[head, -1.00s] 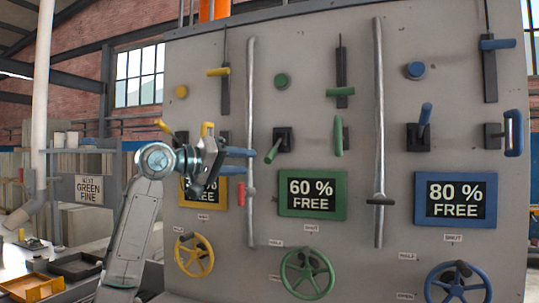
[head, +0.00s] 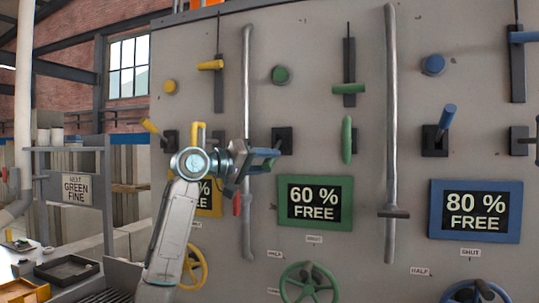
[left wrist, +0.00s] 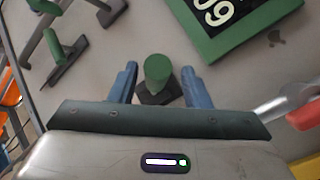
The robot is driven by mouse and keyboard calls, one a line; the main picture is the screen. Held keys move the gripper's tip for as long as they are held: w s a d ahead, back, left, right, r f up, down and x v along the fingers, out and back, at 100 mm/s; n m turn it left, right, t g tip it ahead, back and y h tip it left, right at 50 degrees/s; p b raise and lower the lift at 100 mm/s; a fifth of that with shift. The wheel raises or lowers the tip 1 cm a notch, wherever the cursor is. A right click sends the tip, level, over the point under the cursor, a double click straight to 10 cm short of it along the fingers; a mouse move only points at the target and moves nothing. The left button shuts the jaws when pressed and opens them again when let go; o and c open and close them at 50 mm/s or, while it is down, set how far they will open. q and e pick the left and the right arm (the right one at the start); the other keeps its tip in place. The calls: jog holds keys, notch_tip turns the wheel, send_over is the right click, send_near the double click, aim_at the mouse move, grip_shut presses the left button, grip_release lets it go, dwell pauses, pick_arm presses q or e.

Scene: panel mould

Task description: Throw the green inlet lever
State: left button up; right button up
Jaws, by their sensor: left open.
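The green lever (left wrist: 158,68) points toward the left wrist camera from its black base, between the two blue fingers of my left gripper (left wrist: 158,85). The gripper is open, with a gap visible on each side of the lever, so I see no grip on it. In the head view the left gripper (head: 272,160) is at the lever's black base (head: 284,136) and hides most of the lever. The green panel reads "60 % FREE" (head: 315,204). My right gripper is not in view.
A green pull handle (head: 347,139), green slider (head: 349,89), green knob (head: 281,74) and green wheel (head: 309,285) surround the lever. A vertical grey pipe (head: 247,100) with a red handle (head: 237,204) is close to the gripper. Yellow and blue controls flank these.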

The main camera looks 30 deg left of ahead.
pick_arm(q)
jog(key=shift+w+d+r, duration=0.15)
jog(key=shift+w+d, duration=0.05)
jog(key=shift+w, duration=0.15)
jog(key=shift+d, duration=0.25)
jog(key=shift+w, duration=0.1)
jog(key=shift+a, duration=0.1)
jog(key=shift+c, duration=1.3)
grip_shut()
